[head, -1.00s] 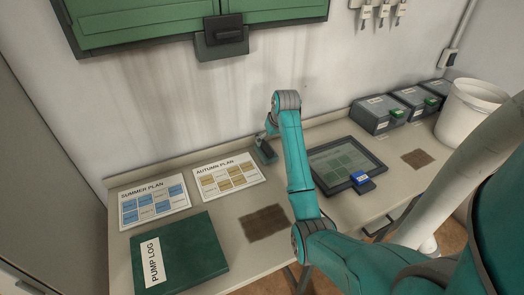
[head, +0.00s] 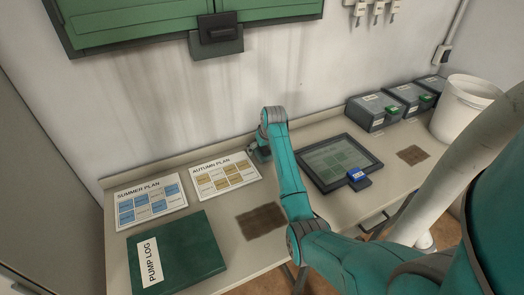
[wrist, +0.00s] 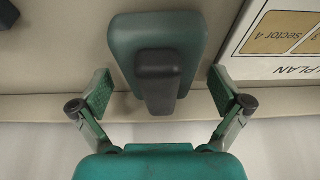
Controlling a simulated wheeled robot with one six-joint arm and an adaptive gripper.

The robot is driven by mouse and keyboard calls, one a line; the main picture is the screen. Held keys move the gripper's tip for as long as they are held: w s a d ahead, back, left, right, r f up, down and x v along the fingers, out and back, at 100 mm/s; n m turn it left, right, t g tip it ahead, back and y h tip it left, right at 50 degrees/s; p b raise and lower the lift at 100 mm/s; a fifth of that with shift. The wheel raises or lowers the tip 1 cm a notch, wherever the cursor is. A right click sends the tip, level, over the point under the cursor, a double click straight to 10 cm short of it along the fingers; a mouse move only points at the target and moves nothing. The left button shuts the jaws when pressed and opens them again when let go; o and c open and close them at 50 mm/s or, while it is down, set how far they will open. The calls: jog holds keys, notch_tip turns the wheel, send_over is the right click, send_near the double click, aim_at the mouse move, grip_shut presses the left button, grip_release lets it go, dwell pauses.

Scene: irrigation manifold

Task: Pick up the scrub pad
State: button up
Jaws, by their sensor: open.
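The scrub pad (wrist: 196,42) is a rounded green pad with a dark upright handle (wrist: 160,80), seen from above in the wrist view. It lies on the counter near the wall, beside the autumn plan sheet. In the head view the scrub pad (head: 259,155) is small and partly hidden by my arm. My gripper (wrist: 161,92) is open, with one finger on each side of the handle. The fingers do not visibly touch the handle. How high the fingertips are above the counter is hard to tell.
The autumn plan (head: 224,175) and summer plan (head: 150,201) lie left of the pad, with a green pump log (head: 190,248) in front. A framed tablet (head: 338,162) lies to the right. Grey boxes (head: 374,112) and a white bucket (head: 463,106) stand farther right.

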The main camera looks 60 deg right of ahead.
jog(key=c, duration=1.2)
jog(key=shift+c, duration=0.2)
notch_tip(320, 180, up, 10)
jog(key=shift+r, duration=0.1)
jog(key=o, duration=0.4)
jog(key=shift+c, duration=1.4)
jog(key=shift+s, duration=0.1)
